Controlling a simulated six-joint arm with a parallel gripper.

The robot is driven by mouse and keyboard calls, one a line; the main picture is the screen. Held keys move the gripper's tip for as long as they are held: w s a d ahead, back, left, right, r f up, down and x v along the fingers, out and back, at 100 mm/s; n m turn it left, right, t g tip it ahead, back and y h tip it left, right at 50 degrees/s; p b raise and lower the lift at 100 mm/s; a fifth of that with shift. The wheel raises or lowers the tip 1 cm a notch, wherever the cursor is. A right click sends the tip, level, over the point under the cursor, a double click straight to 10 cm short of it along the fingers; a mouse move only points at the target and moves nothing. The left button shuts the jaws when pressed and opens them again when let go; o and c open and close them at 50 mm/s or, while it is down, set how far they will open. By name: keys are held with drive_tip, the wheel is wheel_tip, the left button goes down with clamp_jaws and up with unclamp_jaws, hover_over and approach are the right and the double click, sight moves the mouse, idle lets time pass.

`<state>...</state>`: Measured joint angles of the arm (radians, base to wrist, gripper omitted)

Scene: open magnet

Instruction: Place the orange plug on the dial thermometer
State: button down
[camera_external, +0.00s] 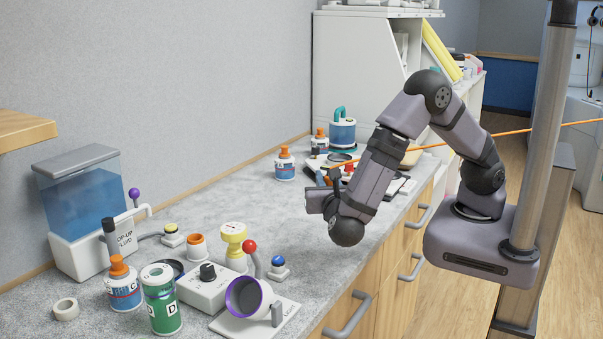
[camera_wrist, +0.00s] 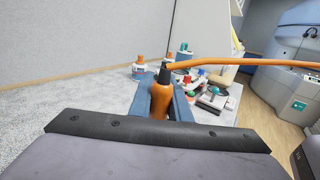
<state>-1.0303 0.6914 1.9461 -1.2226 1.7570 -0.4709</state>
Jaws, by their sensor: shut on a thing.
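The orange plug (camera_wrist: 160,102) stands between the two blue-grey fingers of my gripper (camera_wrist: 161,99) in the wrist view. My gripper is shut on it, with the plug's dark end and the orange cable above. In the external view my gripper (camera_external: 320,195) is in the air over the counter, and the arm partly hides the plug. The dial thermometer appears to be the yellow piece with a pale round dial face (camera_external: 233,229), standing on the counter to the left of and below my gripper. It is apart from the plug and I cannot make it out in the wrist view.
A grey control box (camera_external: 205,290), a lamp with a purple rim (camera_external: 246,297), a green jar (camera_external: 161,300) and a blue-lidded button (camera_external: 278,263) crowd around the yellow piece. The orange cable (camera_external: 510,131) runs off to the right. Bare counter (camera_external: 225,205) lies behind.

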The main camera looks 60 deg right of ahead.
drive_tip(key=w+a+r+n+t+y, duration=0.25)
drive_tip(key=w+a+r+y, duration=0.2)
drive_tip(key=a, duration=0.35)
drive_tip(key=w+a+r+n+t+y, duration=0.25)
drive_tip(key=w+a+n+y, duration=0.2)
drive_tip(key=a, duration=0.35)
drive_tip(key=w+a+r+n+t+y, duration=0.25)
drive_tip(key=w+a+r+y, duration=0.2)
drive_tip(key=a, duration=0.35)
wheel_tip(320, 180, down, 11)
drive_tip(key=n+p, duration=0.1)
drive_tip(key=p, duration=0.1)
drive_tip(key=shift+a+y, duration=0.3)
drive_tip(key=shift+y, duration=0.15)
drive_tip(key=shift+w+f, duration=0.1)
drive_tip(key=shift+f, duration=0.15)
drive_tip(key=c, duration=1.7)
unclamp_jaws()
drive_tip(key=shift+r, duration=0.1)
drive_tip(key=shift+o, duration=0.2)
drive_tip(key=shift+r, duration=0.15)
drive_tip(key=s+b, duration=0.3)
drive_tip(key=s, duration=0.9)
